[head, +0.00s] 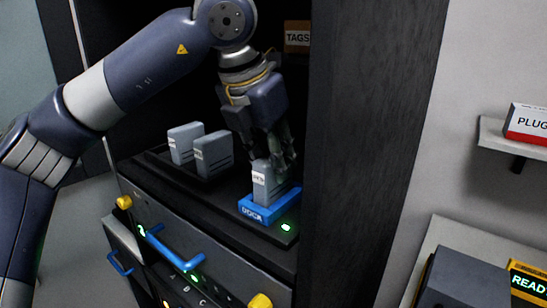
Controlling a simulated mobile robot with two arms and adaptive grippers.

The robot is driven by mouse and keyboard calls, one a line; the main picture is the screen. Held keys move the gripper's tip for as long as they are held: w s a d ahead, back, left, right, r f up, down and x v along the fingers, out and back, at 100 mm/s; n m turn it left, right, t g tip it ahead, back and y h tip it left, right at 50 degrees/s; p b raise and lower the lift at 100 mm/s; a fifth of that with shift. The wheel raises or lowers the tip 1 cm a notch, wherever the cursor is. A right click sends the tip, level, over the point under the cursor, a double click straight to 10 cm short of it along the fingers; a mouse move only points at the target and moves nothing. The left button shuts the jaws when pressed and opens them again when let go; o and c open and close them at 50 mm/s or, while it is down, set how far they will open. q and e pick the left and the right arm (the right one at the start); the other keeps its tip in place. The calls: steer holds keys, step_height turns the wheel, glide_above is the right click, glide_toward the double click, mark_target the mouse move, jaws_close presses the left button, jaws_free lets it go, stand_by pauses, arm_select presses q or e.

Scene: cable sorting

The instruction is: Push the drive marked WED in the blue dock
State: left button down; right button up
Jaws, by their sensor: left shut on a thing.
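A grey drive (264,186) with a white label stands upright in the blue dock (258,211); its label is too small to read surely. I cannot tell how deep it sits. My left gripper (275,160) points down from above and is shut on the top of this drive. Its dark fingers hide the drive's upper right part. A green light (287,227) glows at the front right of the dock. My right gripper is out of view.
Two more grey drives, one at the back left (183,143) and one nearer the dock (213,154), stand in a black tray. The dark cabinet side wall (365,150) rises close right of the dock. A drawer with a blue handle (175,250) is below.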

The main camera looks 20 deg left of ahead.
arm_select(q)
steer(key=c, duration=1.2)
jaws_free()
steer(key=shift+c, duration=0.2)
steer(key=o, duration=0.5)
steer(key=shift+r, duration=0.1)
steer(key=shift+r+p, duration=2.55)
steer(key=shift+r, duration=0.9)
